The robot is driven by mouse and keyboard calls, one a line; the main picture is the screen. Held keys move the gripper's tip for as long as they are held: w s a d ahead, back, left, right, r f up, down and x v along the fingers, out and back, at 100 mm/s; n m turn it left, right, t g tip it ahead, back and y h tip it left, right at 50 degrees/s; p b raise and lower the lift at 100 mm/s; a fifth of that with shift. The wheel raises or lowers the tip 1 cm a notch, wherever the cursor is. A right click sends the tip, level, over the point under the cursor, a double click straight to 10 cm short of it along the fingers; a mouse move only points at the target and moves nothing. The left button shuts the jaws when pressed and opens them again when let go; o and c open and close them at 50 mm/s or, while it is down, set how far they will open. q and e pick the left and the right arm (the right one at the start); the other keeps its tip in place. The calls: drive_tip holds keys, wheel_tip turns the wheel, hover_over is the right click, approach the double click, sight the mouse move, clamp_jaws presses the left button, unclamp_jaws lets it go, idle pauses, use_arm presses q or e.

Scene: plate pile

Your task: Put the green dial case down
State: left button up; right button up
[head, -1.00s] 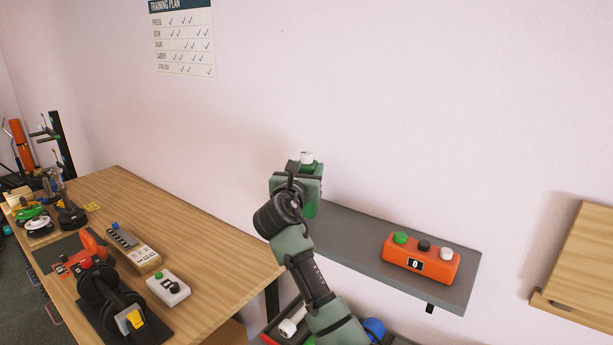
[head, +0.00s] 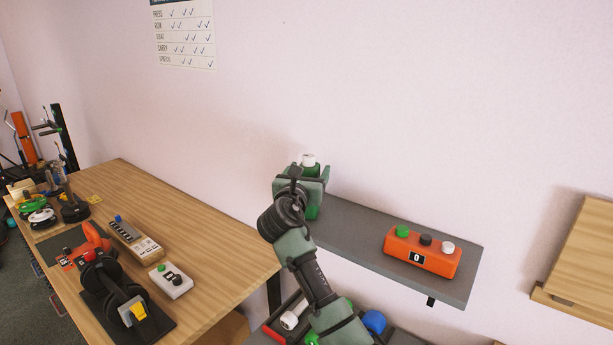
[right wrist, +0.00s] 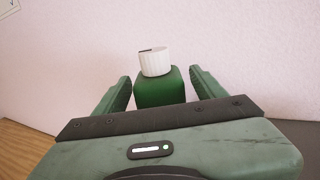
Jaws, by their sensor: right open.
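The green dial case (right wrist: 160,90) is a green block with a white dial on top. In the right wrist view it stands upright between the two fingers of my right gripper (right wrist: 160,73). In the head view the white dial (head: 308,159) shows above my right gripper (head: 303,178), at the left end of the grey wall shelf (head: 350,236). My gripper hides most of the case and its underside. My left gripper is not in view.
An orange box with three buttons (head: 420,262) stands on the shelf's right part; the shelf between is clear. A wooden table (head: 215,255) at left holds a white button box (head: 171,284) and several other things. A wooden panel (head: 580,265) is at right.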

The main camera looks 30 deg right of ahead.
drive_tip(key=b+v, duration=0.2)
drive_tip(key=v, duration=1)
drive_tip(key=shift+b, duration=0.4)
drive_tip(key=shift+r, duration=0.1)
